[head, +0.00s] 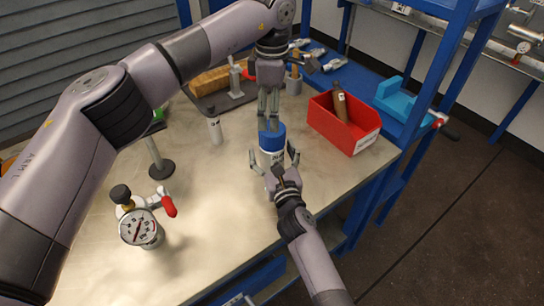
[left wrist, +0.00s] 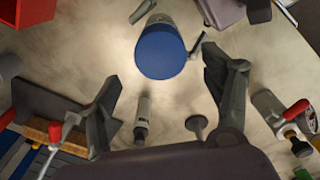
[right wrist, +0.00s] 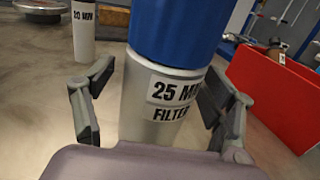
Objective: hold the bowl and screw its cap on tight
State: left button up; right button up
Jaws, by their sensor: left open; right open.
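The bowl (head: 266,158) is a pale upright cylinder on the bench; its label reads "25 M..." and "FILTER" in the right wrist view (right wrist: 150,115). The blue cap (head: 271,137) sits on top of it; how tightly it is seated I cannot tell. My left gripper (head: 269,121) points down over the cap, open, its fingers apart from the cap in the left wrist view (left wrist: 160,68). My right gripper (head: 273,158) is open, with one finger on each side of the bowl, and gaps show in the right wrist view (right wrist: 158,70).
A red bin (head: 345,137) with a brown bottle stands right of the bowl. A smaller white cylinder (head: 215,131), a post on a round base (head: 160,167) and a pressure gauge (head: 138,228) with a red handle stand to the left. The front middle of the bench is clear.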

aim_at(272, 135)
jog(key=shift+c, duration=0.5)
grip_shut()
pick_arm(q)
jog(key=n, duration=2.2)
jog(key=shift+n, duration=0.3)
jog(key=shift+f, duration=0.1)
jog(key=shift+f, duration=3.95)
jog(key=shift+c, duration=0.2)
